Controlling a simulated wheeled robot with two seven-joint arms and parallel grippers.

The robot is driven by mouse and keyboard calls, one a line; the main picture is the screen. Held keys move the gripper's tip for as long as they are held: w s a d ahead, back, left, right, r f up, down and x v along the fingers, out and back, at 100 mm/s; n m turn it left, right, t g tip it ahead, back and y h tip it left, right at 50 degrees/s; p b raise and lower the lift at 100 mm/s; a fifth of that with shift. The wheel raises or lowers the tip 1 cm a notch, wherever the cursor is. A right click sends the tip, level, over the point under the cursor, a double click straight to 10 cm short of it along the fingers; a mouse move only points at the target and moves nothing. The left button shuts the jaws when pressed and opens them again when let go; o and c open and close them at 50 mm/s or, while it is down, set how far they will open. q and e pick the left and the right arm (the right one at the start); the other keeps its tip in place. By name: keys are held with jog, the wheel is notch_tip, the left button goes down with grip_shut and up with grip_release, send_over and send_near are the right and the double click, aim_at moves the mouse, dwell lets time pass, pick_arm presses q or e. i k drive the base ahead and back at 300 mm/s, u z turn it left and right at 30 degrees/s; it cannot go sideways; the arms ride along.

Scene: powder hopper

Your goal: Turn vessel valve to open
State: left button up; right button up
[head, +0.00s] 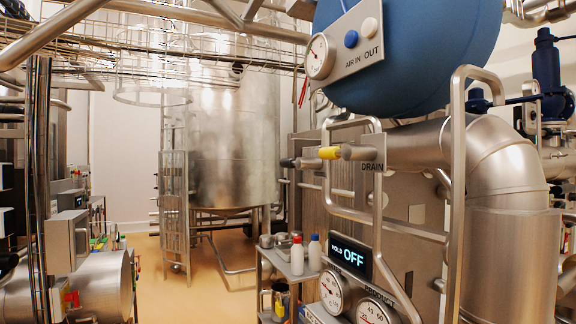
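A blue rounded vessel (415,50) fills the top right, partly cut off by the upper edge. No part in view is labelled as the vessel valve. A small drain valve (362,152) with a yellow section and a dark tip sticks out to the left below the vessel, beside the word DRAIN. I cannot tell whether it is open or closed. A plate (345,45) on the vessel carries a round gauge, a blue knob and a white knob, marked AIR IN and OUT. Neither of my grippers is in view.
A bent metal tube frame (457,190) stands in front of the unit at right. A display (350,257) reads HOLD OFF above two gauges. A cart (291,268) holds bottles. A large steel tank (235,130) stands behind. Open floor (190,295) lies left of centre.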

aim_at(301, 163)
jog(key=k, duration=1)
jog(key=u, duration=0.7)
jog(key=i, duration=4.3)
jog(key=z, duration=4.55)
